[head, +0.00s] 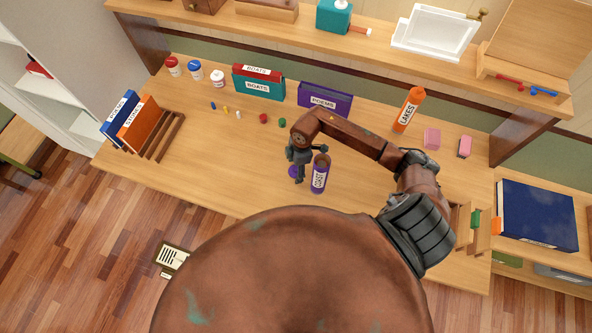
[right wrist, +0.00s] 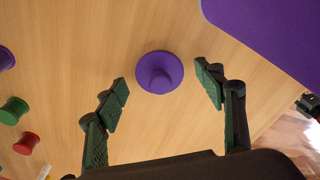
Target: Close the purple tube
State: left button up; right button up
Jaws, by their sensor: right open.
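The purple tube (head: 319,176), labelled "COAST", stands on the desk; its top looks open and dark. In the right wrist view, a large purple surface (right wrist: 275,35) at the upper right appears to be the tube. A round purple cap (right wrist: 160,73) with a raised knob lies on the desk; in the head view it is partly hidden by my gripper (head: 293,171). My right gripper (head: 299,175) points down beside the tube, on its left. In the right wrist view its open, empty fingers (right wrist: 166,92) stand on either side of the cap. My left gripper is not in view.
Small green (right wrist: 13,110) and red (right wrist: 27,143) pieces lie left of my right gripper. An orange tube (head: 408,109) labelled "LAKES" stands behind right. A purple "POEMS" book (head: 324,99) stands behind. The desk's left front is clear.

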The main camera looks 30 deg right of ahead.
aim_at(295, 168)
jog(key=c, duration=0.9)
jog(key=shift+r, duration=0.1)
notch_tip(295, 168, up, 10)
jog(key=shift+f, duration=0.1)
dwell(0.4)
